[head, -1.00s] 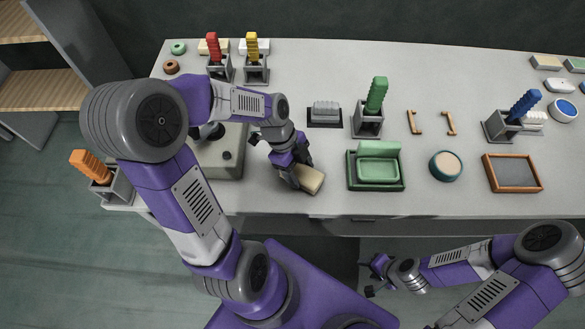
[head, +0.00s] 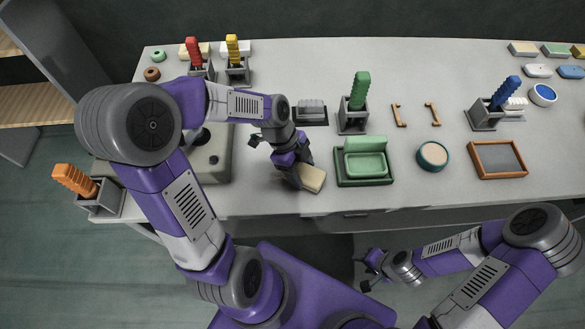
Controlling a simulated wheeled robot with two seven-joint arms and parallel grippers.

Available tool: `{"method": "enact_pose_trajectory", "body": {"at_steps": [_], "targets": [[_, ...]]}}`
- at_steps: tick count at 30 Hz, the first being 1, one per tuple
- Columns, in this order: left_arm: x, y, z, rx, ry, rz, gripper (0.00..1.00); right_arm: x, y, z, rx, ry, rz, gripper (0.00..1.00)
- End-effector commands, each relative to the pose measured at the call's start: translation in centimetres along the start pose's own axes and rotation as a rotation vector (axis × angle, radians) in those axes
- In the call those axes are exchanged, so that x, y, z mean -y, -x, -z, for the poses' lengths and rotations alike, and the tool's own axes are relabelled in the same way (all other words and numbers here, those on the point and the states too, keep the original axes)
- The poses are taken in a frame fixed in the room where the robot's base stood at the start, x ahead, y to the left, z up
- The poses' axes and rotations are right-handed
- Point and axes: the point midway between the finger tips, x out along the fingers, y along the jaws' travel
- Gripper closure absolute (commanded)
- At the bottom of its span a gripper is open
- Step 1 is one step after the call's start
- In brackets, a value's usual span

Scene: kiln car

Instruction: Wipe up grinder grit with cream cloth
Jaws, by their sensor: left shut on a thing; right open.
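The cream cloth (head: 313,179) is a small pale block-like pad at the front edge of the grey table, left of the green tray. My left gripper (head: 299,178) is shut on it and holds it at or just above the table top; I cannot tell if it touches. The grinder (head: 214,160) is a grey box to the left, partly hidden behind my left arm. A faint darker patch shows beside the cloth, but I cannot make out grit clearly. My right gripper (head: 366,271) is open and empty, in front of the table and below its edge.
A green tray (head: 364,181) stands right of the cloth, with a round tub (head: 432,156) and a framed slate (head: 497,159) further right. Behind are a grey brush (head: 311,112) and a green-handled tool in a holder (head: 353,118).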

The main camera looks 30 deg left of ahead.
Motion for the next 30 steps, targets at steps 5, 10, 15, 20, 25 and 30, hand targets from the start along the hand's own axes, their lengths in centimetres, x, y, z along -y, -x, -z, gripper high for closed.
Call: {"method": "enact_pose_trajectory", "body": {"at_steps": [5, 10, 15, 20, 25, 30], "targets": [[0.5, -0.4, 0.9, 0.0, -0.002, 0.0, 0.82, 0.0, -0.1, 0.0, 0.0, 0.0, 0.0, 0.45], [0.6, -0.4, 0.9, 0.0, -0.001, 0.0, 0.82, 0.0, -0.1, 0.0, 0.0, 0.0, 0.0, 0.45], [0.6, -0.4, 0.9, 0.0, -0.001, 0.0, 0.82, 0.0, -0.1, 0.0, 0.0, 0.0, 0.0, 0.45], [0.5, -0.4, 0.8, 0.0, 0.0, 0.001, 0.82, 0.0, -0.1, 0.0, 0.0, 0.0, 0.0, 0.45], [-0.1, 0.0, -0.1, 0.001, 0.004, 0.001, 0.82, 0.0, -0.1, 0.0, 0.0, 0.0, 0.0, 0.45], [-0.8, 0.6, -1.4, 0.001, 0.003, 0.002, 0.82, 0.0, -0.1, 0.0, 0.0, 0.0, 0.0, 0.45]]}}
